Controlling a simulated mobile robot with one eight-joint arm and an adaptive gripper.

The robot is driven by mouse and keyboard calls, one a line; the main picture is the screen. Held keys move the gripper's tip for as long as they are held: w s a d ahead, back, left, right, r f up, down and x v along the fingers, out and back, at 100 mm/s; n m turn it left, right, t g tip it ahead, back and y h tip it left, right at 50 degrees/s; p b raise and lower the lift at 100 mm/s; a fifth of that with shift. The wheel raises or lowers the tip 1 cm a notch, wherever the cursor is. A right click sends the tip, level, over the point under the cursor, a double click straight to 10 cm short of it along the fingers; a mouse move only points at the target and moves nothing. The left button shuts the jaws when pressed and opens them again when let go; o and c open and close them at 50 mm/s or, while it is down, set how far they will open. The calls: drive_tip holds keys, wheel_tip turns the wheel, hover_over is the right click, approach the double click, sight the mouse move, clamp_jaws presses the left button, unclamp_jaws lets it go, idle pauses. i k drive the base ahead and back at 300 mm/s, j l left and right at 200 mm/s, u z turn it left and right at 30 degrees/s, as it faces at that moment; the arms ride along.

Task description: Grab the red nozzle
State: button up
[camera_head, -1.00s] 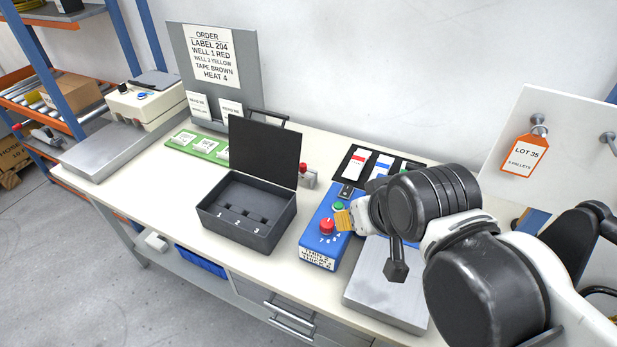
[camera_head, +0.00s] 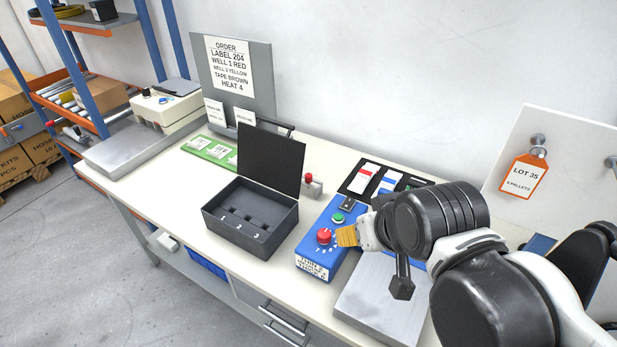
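I cannot make out a nozzle for certain. A black mat (camera_head: 349,189) at the back of the bench holds pale pieces, one with a red mark (camera_head: 369,170) and one with a blue mark (camera_head: 390,181). My gripper (camera_head: 346,236) shows only its tan tip, just right of a red knob (camera_head: 324,236) on the blue control box (camera_head: 314,264). The finger opening and anything between the fingers cannot be made out. My wrist and arm cover the bench to the right of the mat.
An open black box (camera_head: 249,230) with numbered wells stands left of the blue box. A grey metal plate (camera_head: 375,306) lies below my gripper. A small red-topped switch (camera_head: 309,180) stands behind. Bare bench top (camera_head: 170,190) shows at left.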

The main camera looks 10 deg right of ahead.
sight(307, 176)
drive_tip(key=i+j+z, duration=0.4)
drive_tip(key=j, duration=0.75)
drive_tip(key=i+j+z, duration=0.4)
drive_tip(key=j, duration=0.9)
drive_tip(key=i+j+z, duration=0.25)
drive_tip(key=j+z, duration=0.15)
drive_tip(key=j, duration=0.9)
drive_tip(key=j+z, duration=0.45)
drive_tip(key=j, duration=0.9)
drive_tip(key=k, duration=0.05)
